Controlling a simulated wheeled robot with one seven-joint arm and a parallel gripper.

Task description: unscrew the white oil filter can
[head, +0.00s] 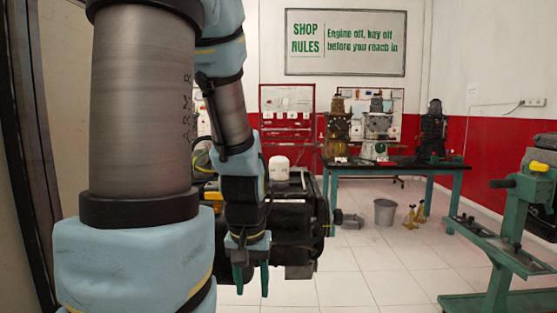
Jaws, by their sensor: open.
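The white oil filter can (279,169) stands upright on top of a dark engine (293,215) in the middle of the picture. Its lower end meets the engine top, and its left edge is close to my arm in the picture. My gripper (251,279) points down in front of the engine's lower left part, well below the can in the picture. Its two green fingers are apart with nothing seen between them. My arm hides the left part of the engine.
A green-legged bench (396,169) with several engine parts stands behind, to the right. A grey bucket (384,212) and yellow jack stands (415,215) are on the floor. A green engine stand (506,240) is at the right. Tiled floor (380,268) is clear between.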

